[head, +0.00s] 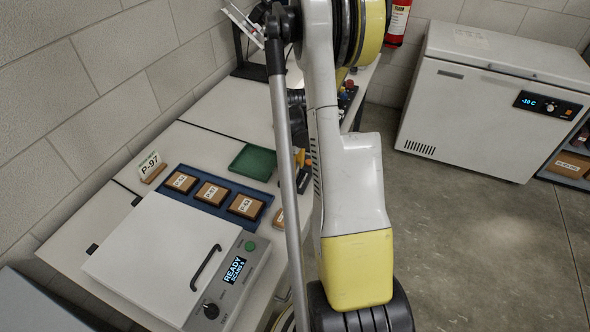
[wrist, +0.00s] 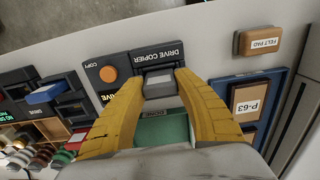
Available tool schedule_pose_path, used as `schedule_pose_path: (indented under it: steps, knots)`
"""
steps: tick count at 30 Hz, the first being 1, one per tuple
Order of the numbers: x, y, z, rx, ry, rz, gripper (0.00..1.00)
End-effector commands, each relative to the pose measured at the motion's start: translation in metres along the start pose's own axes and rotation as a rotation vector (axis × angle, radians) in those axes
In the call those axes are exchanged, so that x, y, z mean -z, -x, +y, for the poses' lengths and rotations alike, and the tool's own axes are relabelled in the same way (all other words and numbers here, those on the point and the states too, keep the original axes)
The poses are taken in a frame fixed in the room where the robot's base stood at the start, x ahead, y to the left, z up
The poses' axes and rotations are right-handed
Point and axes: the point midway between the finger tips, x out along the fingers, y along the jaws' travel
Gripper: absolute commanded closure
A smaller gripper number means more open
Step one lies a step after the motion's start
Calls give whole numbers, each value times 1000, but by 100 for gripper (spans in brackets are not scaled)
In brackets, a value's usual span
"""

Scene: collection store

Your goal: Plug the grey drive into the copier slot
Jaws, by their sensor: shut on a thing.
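In the wrist view my gripper (wrist: 160,84) has its two yellow fingers shut on the grey drive (wrist: 159,86), a small block with a pale label. The drive is at the dark drive copier (wrist: 160,55), in line with the copier's front. I cannot tell how deep the drive sits in the slot, because the fingers and the drive itself cover the opening. In the head view my arm hides most of the copier and the drive.
Beside the copier is an orange copy button (wrist: 108,74). A green tray (head: 253,162) lies close by. A blue drive (wrist: 44,93) sits among dark units. A blue tray (head: 219,205) holds labelled blocks. A scanner (head: 165,262) stands nearer.

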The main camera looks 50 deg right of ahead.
Motion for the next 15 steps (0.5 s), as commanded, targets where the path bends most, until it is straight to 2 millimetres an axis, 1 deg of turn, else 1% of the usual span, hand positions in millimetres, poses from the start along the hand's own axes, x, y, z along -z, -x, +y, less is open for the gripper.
schedule_pose_path:
  steps: [15]
  knots:
    - [0, -10, 0, 0, 0, 0, 93]
